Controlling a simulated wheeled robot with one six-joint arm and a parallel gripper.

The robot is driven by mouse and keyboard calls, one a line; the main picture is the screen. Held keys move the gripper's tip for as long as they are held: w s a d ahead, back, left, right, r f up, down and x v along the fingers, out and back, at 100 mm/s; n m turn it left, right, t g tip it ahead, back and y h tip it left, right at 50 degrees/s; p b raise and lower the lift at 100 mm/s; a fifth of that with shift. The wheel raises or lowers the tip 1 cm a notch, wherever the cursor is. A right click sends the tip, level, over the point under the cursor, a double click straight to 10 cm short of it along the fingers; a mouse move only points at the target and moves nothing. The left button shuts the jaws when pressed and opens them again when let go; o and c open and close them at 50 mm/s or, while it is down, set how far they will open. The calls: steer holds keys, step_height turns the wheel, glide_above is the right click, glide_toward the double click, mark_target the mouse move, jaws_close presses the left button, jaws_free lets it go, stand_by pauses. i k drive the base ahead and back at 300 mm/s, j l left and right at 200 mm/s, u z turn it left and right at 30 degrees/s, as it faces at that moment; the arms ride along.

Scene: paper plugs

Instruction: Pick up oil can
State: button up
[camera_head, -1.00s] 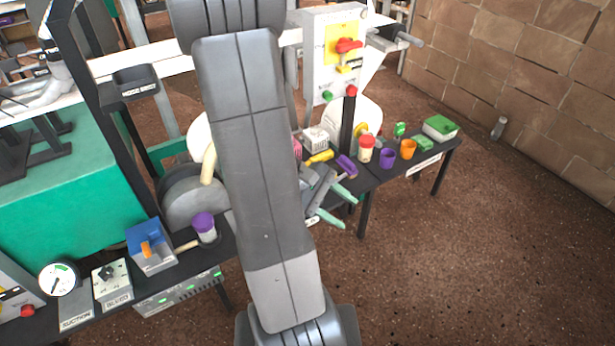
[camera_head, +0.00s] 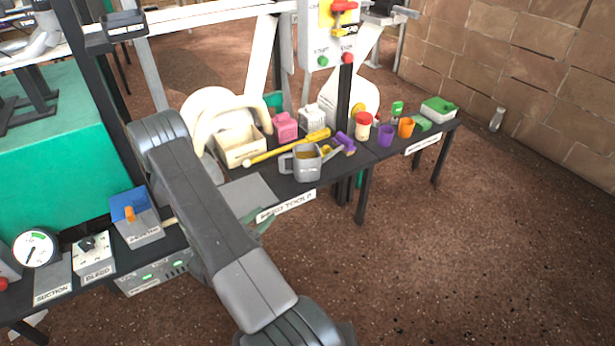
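A grey can with a side handle and a yellowish inside (camera_head: 307,165) stands upright on the black table, behind the "used tools" label. It looks most like the oil can, but I cannot read a name on it. My gripper (camera_head: 259,225) shows only as pale green finger parts at the right side of my arm, near the table's front edge. It is left of the grey can, nearer the camera and apart from it. The rest of my gripper is hidden behind my arm, so its opening does not show.
A yellow-handled tool (camera_head: 290,147) lies behind the can, and a purple-handled tool (camera_head: 345,142) to its right. A pink container (camera_head: 285,127) and a cream box (camera_head: 240,147) stand behind. A dark post (camera_head: 344,100) rises right of the can. Cups stand further right.

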mark_target(308, 160)
steer(key=k+u, duration=0.2)
steer(key=u, duration=0.25)
steer(key=k+j+u, duration=0.1)
steer(key=u, duration=0.3)
steer(key=i+l+u, duration=0.1)
steer(key=l+u, duration=0.25)
steer(key=l, duration=0.45)
steer(key=l+u, duration=0.3)
steer(key=l, duration=1.85)
